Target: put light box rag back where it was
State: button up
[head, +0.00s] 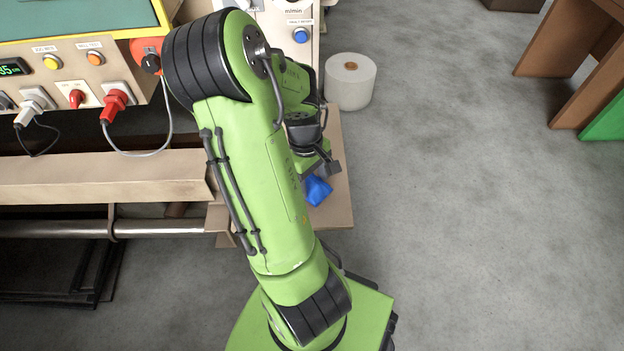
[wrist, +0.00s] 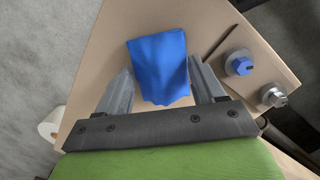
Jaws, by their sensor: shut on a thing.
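A blue rag (wrist: 160,68) sits between the two grey fingers of my gripper (wrist: 161,82) in the wrist view. My gripper is shut on it, with a finger against each side. In the head view the rag (head: 318,190) shows as a small blue patch beside the end of my arm, over a tan board. Part of it is hidden by my gripper (head: 326,172) there. I cannot tell whether the rag touches the board or hangs just above it.
The tan board (head: 338,205) ends in open grey floor on the right. Bolts, one blue-headed (wrist: 239,64), stand on its plate. A white roll (head: 350,82) stands behind. A panel (head: 75,85) with knobs, plugs and cables is at left, above a metal rail (head: 60,228).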

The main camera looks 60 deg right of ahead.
jog(key=shift+f, duration=0.15)
jog(key=o, duration=0.9)
jog(key=shift+o, duration=0.2)
notch_tip(320, 180, up, 12)
jog(key=w+p, duration=0.2)
jog(key=p, duration=0.3)
jog(key=w+a+r+n+t, duration=0.1)
jog(key=w+a+r+t, duration=0.15)
jog(key=a, duration=0.45)
jog(key=w+a+r+n+t, duration=0.1)
jog(key=w+a+r, duration=0.1)
jog(key=a+r, duration=0.35)
jog(key=w+a+r+n+t, duration=0.1)
jog(key=w+a+r+t, duration=0.1)
jog(key=a, duration=0.6)
jog(key=s+a+r+t, duration=0.1)
jog(key=s+a+r, duration=0.1)
jog(key=a, duration=0.4)
jog(key=shift+s+n+t, duration=0.3)
jog(key=shift+s+t, duration=0.05)
jog(key=shift+s, duration=0.5)
jog(key=shift+a+r, duration=0.1)
